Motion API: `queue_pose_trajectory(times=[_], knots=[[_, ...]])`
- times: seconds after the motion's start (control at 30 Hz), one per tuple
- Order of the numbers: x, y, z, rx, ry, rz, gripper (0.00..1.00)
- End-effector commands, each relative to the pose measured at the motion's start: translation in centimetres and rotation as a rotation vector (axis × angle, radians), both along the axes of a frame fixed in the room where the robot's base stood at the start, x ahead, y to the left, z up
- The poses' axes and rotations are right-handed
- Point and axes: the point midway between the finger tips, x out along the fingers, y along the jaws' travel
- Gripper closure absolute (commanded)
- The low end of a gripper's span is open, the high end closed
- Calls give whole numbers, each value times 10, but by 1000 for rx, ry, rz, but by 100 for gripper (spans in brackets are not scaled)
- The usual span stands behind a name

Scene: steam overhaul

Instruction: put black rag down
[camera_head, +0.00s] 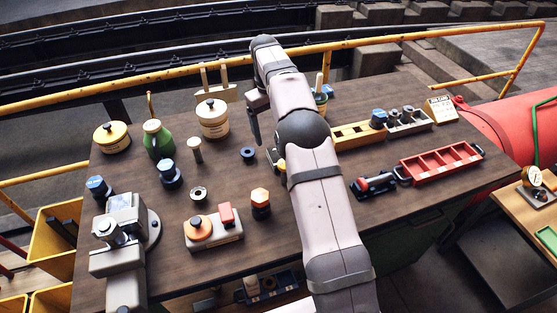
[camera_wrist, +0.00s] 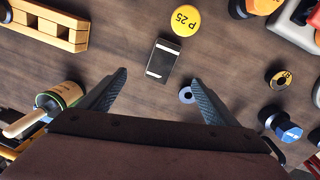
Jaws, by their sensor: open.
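My gripper (camera_wrist: 159,78) is open, with its two dark fingers spread and nothing between them. In the wrist view, a small flat black piece with two pale stripes (camera_wrist: 162,59), possibly the folded black rag, lies on the brown bench top just beyond the fingertips. It appears apart from both fingers. In the head view my gripper (camera_head: 264,140) hangs over the middle of the bench, and my arm hides most of the area around the black piece.
A yellow disc marked P 25 (camera_wrist: 186,20) and a blue ring (camera_wrist: 186,95) lie close to the black piece. A wooden block rack (camera_wrist: 48,27) stands at upper left, and a green-labelled pot (camera_wrist: 62,95) at left. A red tray (camera_head: 441,164) is at right.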

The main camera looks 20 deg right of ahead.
Motion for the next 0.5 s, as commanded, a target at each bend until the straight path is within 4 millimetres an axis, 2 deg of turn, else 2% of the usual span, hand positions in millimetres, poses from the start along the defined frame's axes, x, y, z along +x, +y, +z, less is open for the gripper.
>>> queue_pose_trajectory(times=[0.03,0.17,0.3,0.5], knots=[[3,9,-16,-42,13,99,16],[11,26,-45,-210,81,442,16],[9,35,-76,-444,280,796,16],[9,49,-88,-696,550,1098,16]])
